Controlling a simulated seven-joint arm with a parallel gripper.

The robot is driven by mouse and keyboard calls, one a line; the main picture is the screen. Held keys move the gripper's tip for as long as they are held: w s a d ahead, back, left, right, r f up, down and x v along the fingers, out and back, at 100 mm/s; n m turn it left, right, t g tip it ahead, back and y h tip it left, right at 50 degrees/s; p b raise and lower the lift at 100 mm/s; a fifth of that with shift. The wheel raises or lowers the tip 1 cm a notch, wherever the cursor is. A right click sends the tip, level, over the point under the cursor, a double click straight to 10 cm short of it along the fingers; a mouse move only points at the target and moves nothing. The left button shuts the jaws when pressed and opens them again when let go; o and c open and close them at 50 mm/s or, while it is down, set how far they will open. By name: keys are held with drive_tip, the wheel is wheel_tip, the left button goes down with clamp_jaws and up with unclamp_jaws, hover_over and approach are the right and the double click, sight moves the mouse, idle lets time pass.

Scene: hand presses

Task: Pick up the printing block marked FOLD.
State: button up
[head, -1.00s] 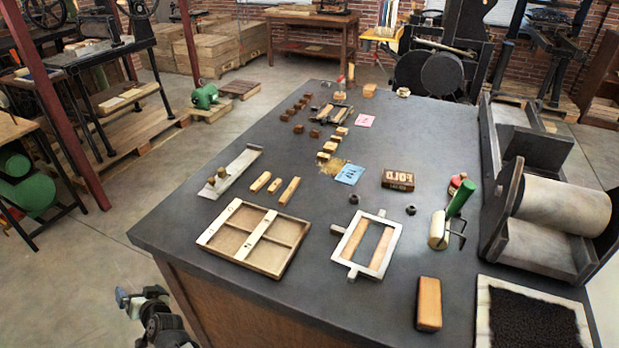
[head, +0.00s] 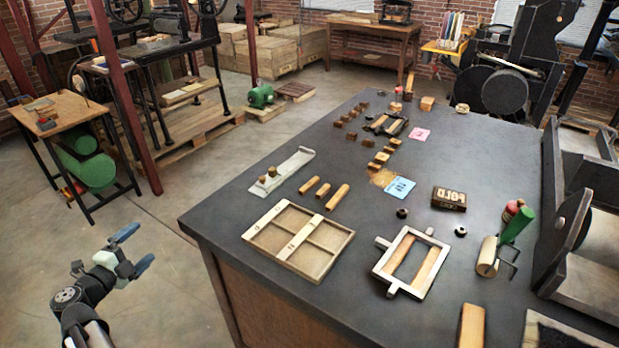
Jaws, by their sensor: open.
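The printing block marked FOLD (head: 449,199) lies on the dark table (head: 225,205), right of the middle, with its raised letters facing up. The letters look mirrored. It is a dark brown block, fully in view and with clear space around it. My gripper (head: 142,252) is at the lower left, off the table's left edge and over the floor. Its two blue-grey fingers are apart with nothing between them. It is far to the left of the block.
A divided wooden tray (head: 322,261), a metal frame (head: 438,285) and a brayer with a green handle (head: 518,223) lie between or near. A blue card (head: 398,189) is left of the block. A large roller press stands along the right edge.

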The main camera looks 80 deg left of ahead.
drive_tip(key=w+a+r+n+g+y, duration=0.3)
drive_tip(key=w+a+r+n, duration=0.25)
drive_tip(key=a+r, duration=0.35)
drive_tip(key=w+a+r+n+g+y, duration=0.2)
drive_tip(key=w+a+r+n, duration=0.2)
drive_tip(key=w+a+r, duration=0.5)
drive_tip(key=w+a+r+n+g+h, duration=0.25)
drive_tip(key=w+a+n+g, duration=0.65)
drive_tip(key=w+n, duration=0.55)
drive_tip(key=w+f+n+t+h, duration=0.25)
drive_tip(key=w+n+h, duration=0.2)
drive_tip(key=w, duration=0.85)
drive_tip(key=n+t+h, duration=0.4)
drive_tip(key=h, duration=0.8)
approach(451, 196)
drive_tip(key=f, duration=0.9)
drive_tip(key=shift+w+a, duration=0.1)
drive_tip(key=shift+a, duration=0.15)
